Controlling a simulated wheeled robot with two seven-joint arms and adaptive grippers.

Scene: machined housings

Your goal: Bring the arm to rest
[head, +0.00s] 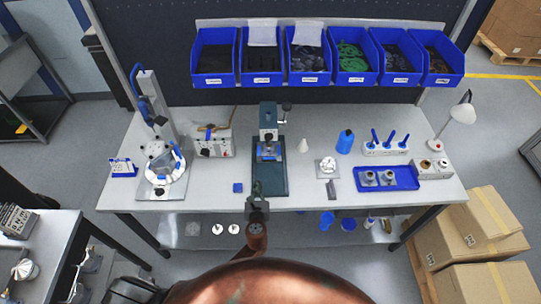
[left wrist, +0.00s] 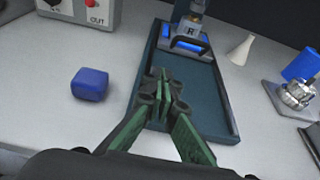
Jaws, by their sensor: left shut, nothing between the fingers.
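My left gripper (head: 257,188) is over the front edge of the dark green base plate of the press (head: 268,130), near the middle of the bench's front. In the left wrist view the gripper (left wrist: 168,88) has its green fingers together, with nothing between them. It appears above the plate's near left part; I cannot tell the exact height. My right gripper is not in view.
A small blue block (head: 238,188) lies left of the plate; it also shows in the left wrist view (left wrist: 90,84). A machined part (head: 327,166) and a blue tray (head: 403,184) with metal housings stand to the right. Blue bins (head: 214,77) hang behind the bench.

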